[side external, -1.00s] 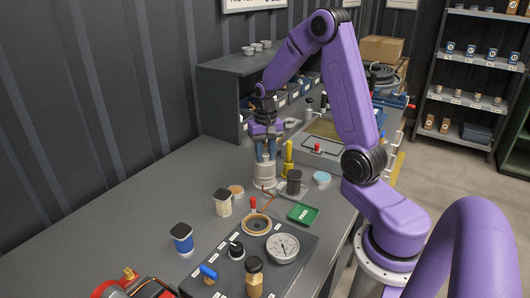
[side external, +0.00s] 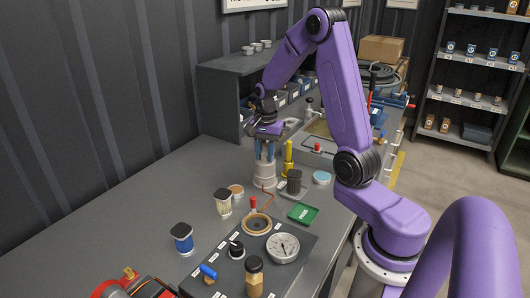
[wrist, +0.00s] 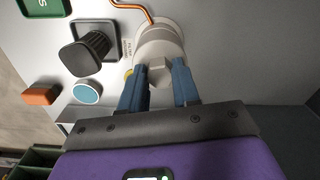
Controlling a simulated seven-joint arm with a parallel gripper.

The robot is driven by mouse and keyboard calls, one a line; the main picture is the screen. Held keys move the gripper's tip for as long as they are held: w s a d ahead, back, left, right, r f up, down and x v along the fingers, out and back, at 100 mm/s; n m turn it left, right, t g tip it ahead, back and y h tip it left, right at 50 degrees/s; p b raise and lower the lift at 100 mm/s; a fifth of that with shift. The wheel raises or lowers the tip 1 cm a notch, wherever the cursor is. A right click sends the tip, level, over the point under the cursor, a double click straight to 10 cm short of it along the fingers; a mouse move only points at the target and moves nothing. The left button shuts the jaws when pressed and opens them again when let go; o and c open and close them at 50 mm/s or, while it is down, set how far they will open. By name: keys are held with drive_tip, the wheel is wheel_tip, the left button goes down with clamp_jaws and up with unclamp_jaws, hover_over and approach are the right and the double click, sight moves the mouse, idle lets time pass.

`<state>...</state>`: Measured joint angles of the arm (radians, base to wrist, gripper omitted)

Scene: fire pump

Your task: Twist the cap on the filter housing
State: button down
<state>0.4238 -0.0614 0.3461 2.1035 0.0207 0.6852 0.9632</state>
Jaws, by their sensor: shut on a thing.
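The filter housing (side external: 264,175) is a pale grey cylinder standing on the bench, left of a black ribbed knob. It also shows in the wrist view (wrist: 150,33) with a copper tube running to it. Its cap (wrist: 160,75) is a pale grey top with a raised grip. My gripper (side external: 265,153) points down onto the housing from above. In the wrist view, the two blue fingers of my gripper (wrist: 161,74) stand on either side of the raised grip and are shut on it. The fingertips' exact contact is partly hidden.
A black ribbed knob (side external: 294,183), a yellow item (side external: 288,158) and a blue-topped round container (side external: 321,178) stand close to the right.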

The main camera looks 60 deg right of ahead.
drive_tip(key=shift+d+m, duration=0.15)
drive_tip(key=shift+m, duration=0.35)
drive_tip(key=m, duration=0.5)
drive_tip(key=m, duration=0.5)
drive_tip(key=shift+m, duration=0.4)
drive_tip(key=c, duration=0.7)
unclamp_jaws()
drive_tip(key=shift+c, duration=0.2)
drive_tip(key=shift+o, duration=1.2)
